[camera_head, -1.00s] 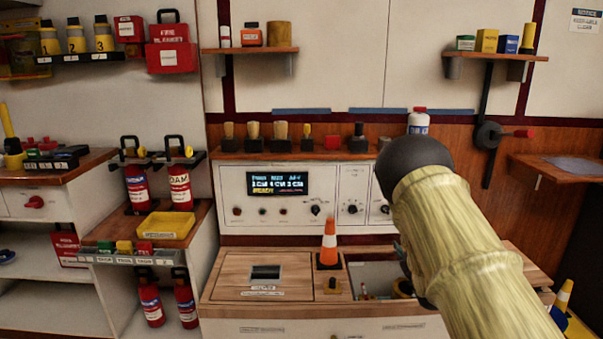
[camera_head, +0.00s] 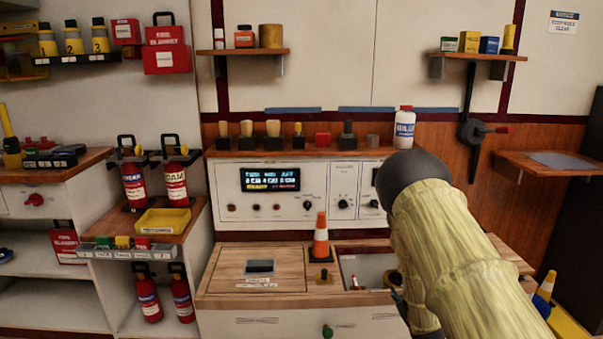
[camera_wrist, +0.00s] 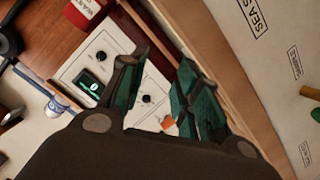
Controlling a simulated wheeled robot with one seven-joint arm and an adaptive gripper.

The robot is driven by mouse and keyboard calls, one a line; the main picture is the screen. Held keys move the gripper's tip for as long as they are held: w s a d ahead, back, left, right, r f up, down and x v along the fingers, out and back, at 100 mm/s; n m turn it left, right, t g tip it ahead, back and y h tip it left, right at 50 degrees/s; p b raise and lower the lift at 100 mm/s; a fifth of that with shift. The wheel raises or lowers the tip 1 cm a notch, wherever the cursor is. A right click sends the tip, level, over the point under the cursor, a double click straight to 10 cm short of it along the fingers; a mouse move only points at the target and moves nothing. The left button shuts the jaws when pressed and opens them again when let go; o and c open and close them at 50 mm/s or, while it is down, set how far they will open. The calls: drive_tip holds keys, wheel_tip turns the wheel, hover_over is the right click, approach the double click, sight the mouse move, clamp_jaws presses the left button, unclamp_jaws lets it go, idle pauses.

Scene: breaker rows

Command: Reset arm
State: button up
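My arm (camera_head: 440,240) reaches over the right part of the wooden counter in the head view. My gripper there is mostly hidden behind the arm. In the wrist view my gripper (camera_wrist: 164,88) has its two dark green fingers apart, with nothing held between them. The white control panel (camera_wrist: 103,45) with its knobs and a small lit screen (camera_wrist: 89,88) lies beyond the fingers. In the head view this panel (camera_head: 225,190) stands at the back of the counter, with a lit display (camera_head: 270,179).
An orange cone (camera_head: 321,243) stands on the counter beside an open compartment (camera_head: 365,265). A white bottle (camera_head: 404,130) stands on the ledge just above my arm. Fire extinguishers (camera_head: 134,185) stand at the left. A bracket shelf (camera_head: 477,55) hangs at the upper right.

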drive_tip(key=s+a+f+m+g, duration=0.1)
drive_tip(key=s+f+g, duration=0.2)
drive_tip(key=s+f, duration=0.45)
drive_tip(key=s+a+f+m+g, duration=0.15)
drive_tip(key=s+f, duration=0.35)
drive_tip(key=s, duration=0.6)
drive_tip(key=s+f+m+g, duration=0.25)
drive_tip(key=s+f, duration=0.35)
drive_tip(key=s, duration=0.3)
drive_tip(key=s+a+f+m+g, duration=0.1)
drive_tip(key=s+a+g, duration=0.2)
drive_tip(key=s, duration=0.7)
drive_tip(key=s+a+f+g, duration=0.1)
drive_tip(key=s+a+g, duration=0.1)
drive_tip(key=s, duration=0.7)
drive_tip(key=s+a+f+m+g, duration=0.1)
drive_tip(key=s+a+g, duration=0.2)
drive_tip(key=s, duration=0.7)
wheel_tip(320, 180, up, 28)
drive_tip(key=p, duration=2.7)
drive_tip(key=shift+s+d+y, duration=0.2)
drive_tip(key=shift+s+y, duration=0.05)
drive_tip(key=shift+y, duration=0.15)
drive_tip(key=shift+f, duration=0.15)
